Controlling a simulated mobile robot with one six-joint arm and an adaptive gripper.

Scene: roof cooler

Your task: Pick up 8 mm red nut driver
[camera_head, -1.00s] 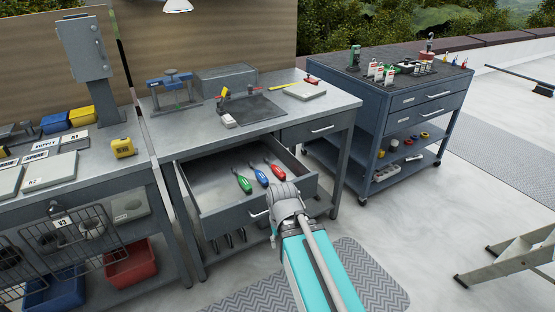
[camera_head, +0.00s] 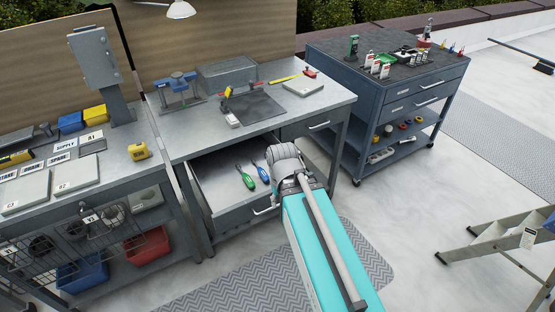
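An open drawer (camera_head: 238,213) under the middle workbench holds hand drivers. A green-handled driver (camera_head: 246,179) and a blue-handled driver (camera_head: 263,174) lie side by side in it, pointing toward the back of the drawer. The red nut driver is not visible now; my arm covers the drawer's right part, where a red-handled driver showed earlier. My arm's grey wrist is over that right part. My gripper's fingers are hidden behind my arm, so I cannot see whether they touch or hold anything.
A blue-grey cart (camera_head: 375,115) stands to the right. A stepladder (camera_head: 510,240) is at the far right. Floor between is clear.

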